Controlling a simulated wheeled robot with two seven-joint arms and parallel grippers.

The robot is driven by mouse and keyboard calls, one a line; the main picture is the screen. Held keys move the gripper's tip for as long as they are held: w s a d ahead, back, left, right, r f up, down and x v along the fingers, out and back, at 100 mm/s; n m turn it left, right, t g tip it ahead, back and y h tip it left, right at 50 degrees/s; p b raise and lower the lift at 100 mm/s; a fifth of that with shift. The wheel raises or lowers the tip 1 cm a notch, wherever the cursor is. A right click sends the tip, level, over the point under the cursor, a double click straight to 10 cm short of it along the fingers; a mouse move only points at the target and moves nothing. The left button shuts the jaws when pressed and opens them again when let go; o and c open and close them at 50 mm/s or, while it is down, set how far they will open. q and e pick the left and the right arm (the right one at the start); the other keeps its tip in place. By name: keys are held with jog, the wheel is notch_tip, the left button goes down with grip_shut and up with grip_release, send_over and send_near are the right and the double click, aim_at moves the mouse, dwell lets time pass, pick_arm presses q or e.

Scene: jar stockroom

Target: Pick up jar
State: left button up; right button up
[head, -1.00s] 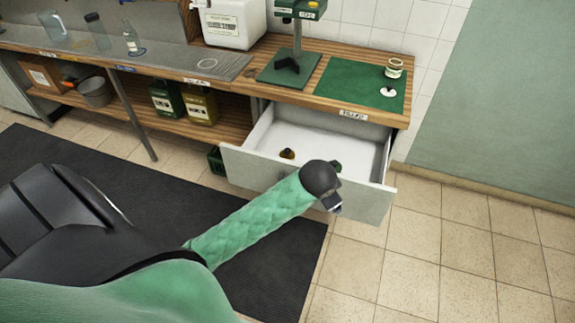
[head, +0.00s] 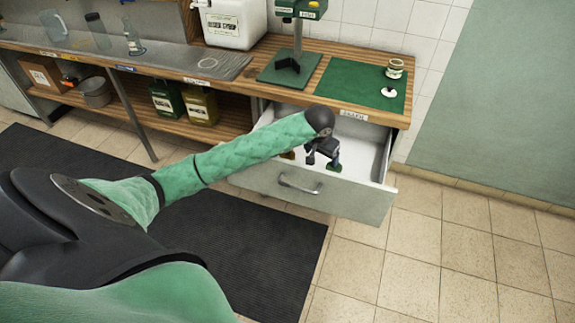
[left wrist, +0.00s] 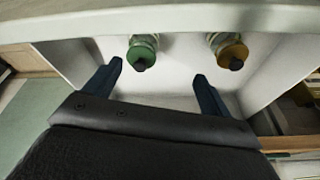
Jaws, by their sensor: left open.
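Two small jars are in the open drawer. One has a green top with a dark knob (left wrist: 142,52), and the other has an amber-brown top with a dark knob (left wrist: 229,50). In the head view the green one (head: 334,168) is partly hidden by my gripper, and the amber one (head: 288,154) shows just left of it. My left gripper (head: 321,158) is open and empty, pointing down into the drawer. In the left wrist view the green-topped jar lies ahead of the gap between my fingers (left wrist: 158,82), and the amber-topped jar lies to the right. My right gripper is not in view.
The drawer (head: 300,190) is pulled out under the wooden bench, its front panel facing me. Tiled floor at right is clear.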

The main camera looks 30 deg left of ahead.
pick_arm(q)
jog(key=w+a+f+n+g, duration=0.2)
jog(key=a+f+n, duration=0.1)
jog(key=a+n, duration=0.25)
jog(key=n+g+h, duration=0.2)
jog(key=n, duration=0.4)
send_over(288, 158)
jog(key=w+a, duration=0.2)
jog(key=shift+s+d+f, duration=0.1)
jog(key=shift+s+f, duration=0.1)
jog(key=shift+f, duration=0.75)
jog(key=shift+f+n, duration=0.2)
jog(key=shift+n, duration=0.15)
notch_tip(288, 158, down, 2)
jog(key=shift+s+f, duration=0.1)
jog(key=shift+d+f+p, duration=0.15)
jog(key=shift+f+p, duration=0.15)
jog(key=shift+f, duration=1)
jog(key=shift+d+f+p, duration=0.1)
jog(key=shift+f+p, duration=0.2)
jog(key=shift+f, duration=1)
jog(key=c, duration=1.1)
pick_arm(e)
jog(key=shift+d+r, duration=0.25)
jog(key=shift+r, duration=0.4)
pick_arm(q)
jog(key=shift+r, duration=0.15)
